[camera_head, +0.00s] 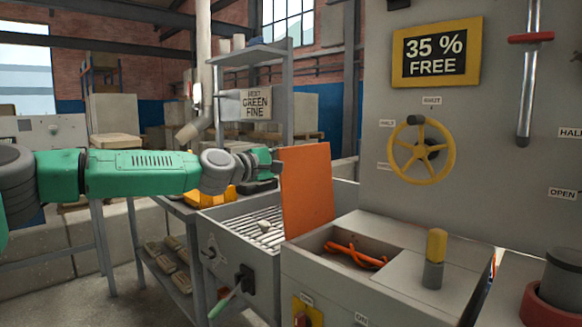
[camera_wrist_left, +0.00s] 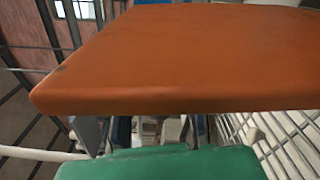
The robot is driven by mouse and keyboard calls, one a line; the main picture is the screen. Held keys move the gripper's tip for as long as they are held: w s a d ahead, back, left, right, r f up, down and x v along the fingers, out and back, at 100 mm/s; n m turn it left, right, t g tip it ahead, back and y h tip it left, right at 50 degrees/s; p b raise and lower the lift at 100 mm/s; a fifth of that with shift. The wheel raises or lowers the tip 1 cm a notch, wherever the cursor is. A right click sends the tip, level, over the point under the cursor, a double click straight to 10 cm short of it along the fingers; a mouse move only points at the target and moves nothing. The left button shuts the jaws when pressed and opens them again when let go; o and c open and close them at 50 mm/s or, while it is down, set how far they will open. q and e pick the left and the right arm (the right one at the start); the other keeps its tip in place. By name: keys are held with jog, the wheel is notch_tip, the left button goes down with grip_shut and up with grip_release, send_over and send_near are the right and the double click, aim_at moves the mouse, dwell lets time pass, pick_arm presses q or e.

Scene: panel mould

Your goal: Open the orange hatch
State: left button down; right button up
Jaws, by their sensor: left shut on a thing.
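The orange hatch (camera_head: 307,190) stands raised, close to upright, at the left side of a grey box (camera_head: 330,293). The box's opening shows, with a tangle of orange-red pieces (camera_head: 355,254) inside. My left gripper (camera_head: 276,168) is at the hatch's upper left edge and is shut on it. In the left wrist view the hatch (camera_wrist_left: 175,60) fills the upper middle, close in front of the green gripper body. The exact contact of the fingers is partly hidden. My right gripper is in neither view.
A yellow-topped post (camera_head: 436,250) stands on the box's right part. A yellow handwheel (camera_head: 421,151) and a lever on a rail (camera_head: 530,38) are on the grey panel behind. A slatted grate (camera_head: 255,232) lies left of the hatch. A green-handled lever (camera_head: 225,300) sticks out in front.

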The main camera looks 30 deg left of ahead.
pick_arm(q)
jog(key=shift+f, duration=0.25)
jog(key=c, duration=1.5)
grip_release()
jog(key=shift+r, duration=0.1)
jog(key=shift+s+a, duration=0.15)
jog(key=shift+s, duration=0.05)
jog(key=shift+v, duration=5.7)
